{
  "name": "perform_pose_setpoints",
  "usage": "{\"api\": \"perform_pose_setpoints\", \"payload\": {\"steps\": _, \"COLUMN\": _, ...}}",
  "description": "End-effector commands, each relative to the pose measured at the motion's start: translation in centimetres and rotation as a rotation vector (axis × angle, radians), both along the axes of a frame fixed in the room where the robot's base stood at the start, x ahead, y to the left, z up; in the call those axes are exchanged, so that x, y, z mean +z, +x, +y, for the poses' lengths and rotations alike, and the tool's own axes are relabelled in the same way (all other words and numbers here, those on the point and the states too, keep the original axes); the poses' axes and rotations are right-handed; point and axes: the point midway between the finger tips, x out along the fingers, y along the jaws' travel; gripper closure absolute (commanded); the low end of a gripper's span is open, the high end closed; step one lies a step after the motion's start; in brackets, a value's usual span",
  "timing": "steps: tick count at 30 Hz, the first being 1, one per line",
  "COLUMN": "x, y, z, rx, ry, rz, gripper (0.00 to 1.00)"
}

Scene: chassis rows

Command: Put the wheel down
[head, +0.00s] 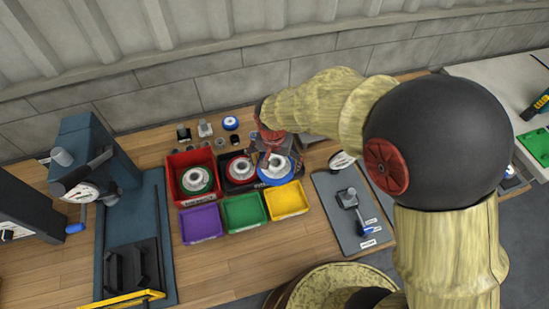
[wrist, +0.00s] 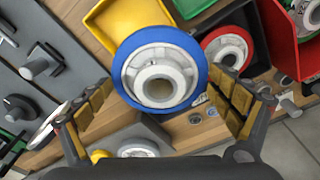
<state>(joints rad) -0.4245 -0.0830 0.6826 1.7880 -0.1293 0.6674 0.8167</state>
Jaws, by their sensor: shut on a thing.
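A blue-rimmed wheel (head: 276,171) with a pale grey hub is in my gripper (head: 272,153), by the right part of a black tray (head: 239,186). In the wrist view, the blue wheel (wrist: 150,72) faces the camera between the two padded fingers of my gripper (wrist: 160,88), one at each side of its rim. I cannot tell whether the wheel touches the tray under it. A red-rimmed wheel (head: 239,168) sits in the tray just left of it, and it also shows in the wrist view (wrist: 228,48).
A red bin (head: 176,164) with a green-rimmed wheel (head: 196,180) stands left of the tray. Purple (head: 201,224), green (head: 243,213) and yellow (head: 286,201) bins line the front. A grey mat (head: 335,215) with tools lies right. Bare wood (head: 240,265) shows in front.

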Motion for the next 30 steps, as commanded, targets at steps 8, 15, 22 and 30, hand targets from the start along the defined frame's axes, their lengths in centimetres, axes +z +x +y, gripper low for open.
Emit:
{"api": "perform_pose_setpoints", "payload": {"steps": 8, "x": -3.5, "y": 5.8, "z": -0.8, "rx": -0.001, "ry": -0.001, "rz": 0.001, "gripper": 0.47}}
{"api": "perform_pose_setpoints", "payload": {"steps": 15, "x": -6.7, "y": 8.5, "z": -1.2, "rx": 0.0, "ry": 0.001, "rz": 0.0, "gripper": 0.47}}
{"api": "perform_pose_setpoints", "payload": {"steps": 22, "x": -7.6, "y": 9.4, "z": -1.2, "rx": 0.001, "ry": 0.001, "rz": -0.001, "gripper": 0.47}}
{"api": "perform_pose_setpoints", "payload": {"steps": 30, "x": -11.1, "y": 9.8, "z": -1.3, "rx": 0.002, "ry": 0.0, "rz": -0.001, "gripper": 0.47}}
